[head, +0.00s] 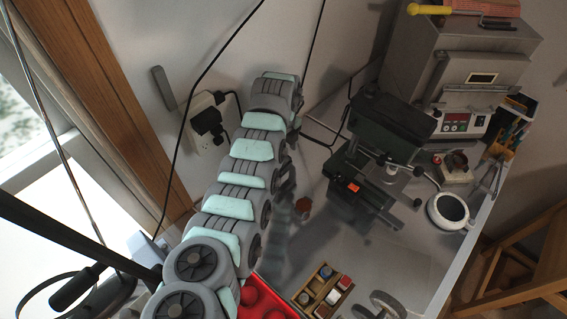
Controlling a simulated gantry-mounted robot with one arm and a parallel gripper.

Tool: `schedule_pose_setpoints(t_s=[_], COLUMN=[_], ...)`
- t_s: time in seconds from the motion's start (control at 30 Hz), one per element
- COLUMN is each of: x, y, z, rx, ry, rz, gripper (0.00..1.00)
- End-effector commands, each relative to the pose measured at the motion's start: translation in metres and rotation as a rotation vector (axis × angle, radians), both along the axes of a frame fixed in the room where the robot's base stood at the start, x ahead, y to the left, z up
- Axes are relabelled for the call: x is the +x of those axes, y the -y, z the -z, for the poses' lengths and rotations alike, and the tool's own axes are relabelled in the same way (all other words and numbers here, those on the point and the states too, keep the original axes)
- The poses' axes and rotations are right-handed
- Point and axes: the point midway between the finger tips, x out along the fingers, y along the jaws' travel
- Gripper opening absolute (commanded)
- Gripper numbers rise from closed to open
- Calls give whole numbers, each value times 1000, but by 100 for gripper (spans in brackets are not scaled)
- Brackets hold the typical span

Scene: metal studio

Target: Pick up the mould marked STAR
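I cannot make out a mould marked STAR, and no lettering is readable at this size. A wooden compartment box (301,299) at the bottom centre holds several small round and square pieces, some red-topped and some blue or dark. A red tray (285,308) with red rounded shapes shows at the bottom edge, partly hidden by my arm. My grey and mint arm runs from the bottom left up to the centre. I cannot make out my gripper or its fingers.
A dark bench machine (392,122) stands mid-bench. Behind it is a grey oven-like unit (482,75) with a control panel. A white round pot (449,211) is at the right edge. A grey wheel-like part (386,304) lies at the front. Bare bench (375,258) lies between.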

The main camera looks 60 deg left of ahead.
Motion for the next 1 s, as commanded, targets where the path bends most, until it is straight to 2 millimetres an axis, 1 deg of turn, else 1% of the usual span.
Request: schedule_pose_setpoints(t_s=[0.3,0.43,0.63,1.0], x=[0,-1,-1,-1], y=[2,3,2,2], z=[35,41,41,40], rx=[-3,-6,-4,-3], ry=[-3,-4,-3,-2], rz=[2,-1,-1,-1], gripper=[78,78,77,47])
